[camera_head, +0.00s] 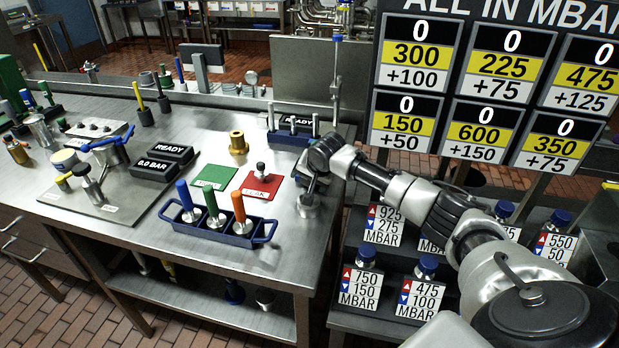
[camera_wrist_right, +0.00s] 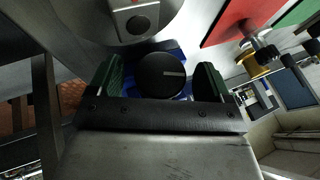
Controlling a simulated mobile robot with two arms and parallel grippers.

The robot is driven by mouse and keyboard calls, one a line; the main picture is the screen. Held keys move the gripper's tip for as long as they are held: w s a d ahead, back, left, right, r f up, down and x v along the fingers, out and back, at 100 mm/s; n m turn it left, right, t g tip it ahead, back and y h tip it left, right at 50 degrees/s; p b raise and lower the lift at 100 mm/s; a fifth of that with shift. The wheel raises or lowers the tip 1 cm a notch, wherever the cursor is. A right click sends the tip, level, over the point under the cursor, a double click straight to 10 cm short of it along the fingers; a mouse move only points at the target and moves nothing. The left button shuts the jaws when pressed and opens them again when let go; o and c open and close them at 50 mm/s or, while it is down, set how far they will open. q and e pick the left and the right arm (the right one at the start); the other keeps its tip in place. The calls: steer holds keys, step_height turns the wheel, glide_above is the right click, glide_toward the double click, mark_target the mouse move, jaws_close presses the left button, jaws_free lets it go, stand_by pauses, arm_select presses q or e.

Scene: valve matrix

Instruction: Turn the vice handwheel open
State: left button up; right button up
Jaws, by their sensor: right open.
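A round black knob (camera_wrist_right: 162,75) with a pale line shows in the right wrist view, with blue parts behind it. It appears to be the vice handwheel, but most of the vice is hidden. My right gripper (camera_wrist_right: 158,82) is open, with one green-padded finger on each side of the knob. Small gaps show, and I cannot tell whether either finger touches it. In the head view my right gripper (camera_head: 311,184) is at the right end of the steel bench, above a round metal base (camera_head: 308,207). The knob is hidden there. My left gripper is out of view.
A blue rack (camera_head: 236,237) with colored-handled tools stands left of my gripper. Red (camera_head: 271,186) and green (camera_head: 208,178) mats lie behind it. A blue-handled valve (camera_head: 103,140) is at left.

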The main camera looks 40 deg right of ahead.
steer(key=shift+c, duration=0.2)
steer(key=c, duration=0.9)
steer(key=shift+r+p, duration=0.15)
steer(key=shift+p, duration=0.3)
steer(key=g+p, duration=0.1)
steer(key=g+h+p, duration=0.1)
steer(key=p, duration=0.1)
steer(key=shift+w+a+r+n+h, duration=0.1)
steer(key=shift+a+r+n+h, duration=0.05)
steer(key=shift+n+h, duration=0.15)
steer(key=shift+a+f+g+h+p, duration=0.1)
steer(key=shift+f+g+h+p, duration=0.1)
steer(key=shift+g+h+p, duration=0.55)
steer(key=shift+w+n+g+h, duration=0.1)
steer(key=shift+n+g+h, duration=0.4)
steer(key=shift+g, duration=0.35)
